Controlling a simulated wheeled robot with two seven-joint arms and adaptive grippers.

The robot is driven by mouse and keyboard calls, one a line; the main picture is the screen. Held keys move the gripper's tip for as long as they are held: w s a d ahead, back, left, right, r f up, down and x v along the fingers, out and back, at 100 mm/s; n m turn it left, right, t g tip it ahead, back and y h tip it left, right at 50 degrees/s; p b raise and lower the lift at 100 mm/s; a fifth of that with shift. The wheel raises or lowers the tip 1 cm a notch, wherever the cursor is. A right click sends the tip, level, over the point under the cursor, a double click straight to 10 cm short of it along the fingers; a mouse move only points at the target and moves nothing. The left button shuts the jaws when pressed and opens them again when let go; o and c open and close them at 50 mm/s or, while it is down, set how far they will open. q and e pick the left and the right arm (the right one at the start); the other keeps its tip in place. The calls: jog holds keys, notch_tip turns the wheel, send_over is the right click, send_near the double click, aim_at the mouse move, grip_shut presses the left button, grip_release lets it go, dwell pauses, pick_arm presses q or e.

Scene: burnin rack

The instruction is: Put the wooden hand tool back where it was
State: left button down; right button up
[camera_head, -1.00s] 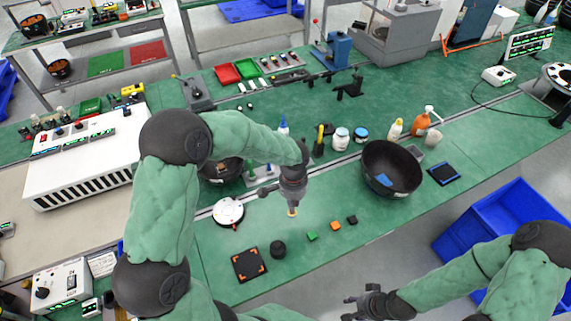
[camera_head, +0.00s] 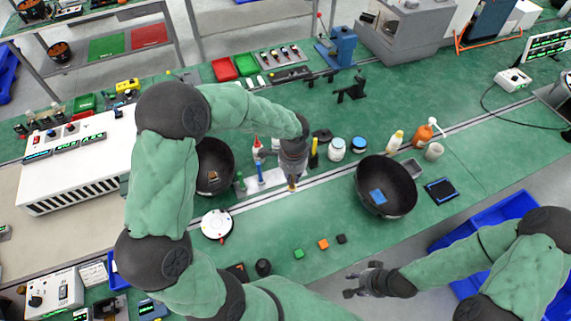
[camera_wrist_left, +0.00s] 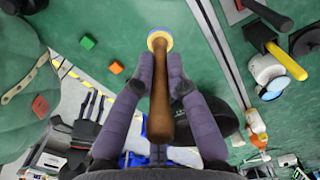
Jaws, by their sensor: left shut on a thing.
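The wooden hand tool (camera_head: 292,185) is held in my left gripper (camera_head: 292,170), above the green bench. In the left wrist view, my left gripper (camera_wrist_left: 160,76) has its purple fingers shut on the tool's brown wooden handle (camera_wrist_left: 160,105). The handle ends in a pale round tip (camera_wrist_left: 160,40) with a blue edge. Left of the gripper in the head view is a light tool holder (camera_head: 268,180) with a blue-handled tool (camera_head: 260,170) upright at it. My right gripper (camera_head: 358,282) is open and empty near the bench's front edge.
A black bowl (camera_head: 398,200) stands to the right and another black bowl (camera_head: 215,160) to the left. White jars (camera_head: 336,150) and bottles stand behind. Green (camera_head: 299,253), orange (camera_head: 323,244) and black cubes lie in front.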

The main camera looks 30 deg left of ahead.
pick_arm(q)
jog(key=shift+w+a+f, duration=1.6)
jog(key=shift+a+f, duration=0.2)
jog(key=shift+f, duration=0.35)
jog(key=shift+w+a+f, duration=1.6)
jog(key=shift+a+f, duration=0.15)
jog(key=shift+f, duration=0.4)
jog(key=shift+w+a+f, duration=1.6)
jog(key=shift+a+f, duration=0.2)
jog(key=shift+f, duration=0.35)
jog(key=shift+f+b, duration=0.2)
jog(key=shift+b, duration=0.15)
jog(key=c, duration=1.2)
grip_release()
jog(key=shift+c, duration=0.2)
jog(key=shift+r, duration=0.15)
notch_tip(320, 180, up, 12)
jog(key=shift+p, duration=0.45)
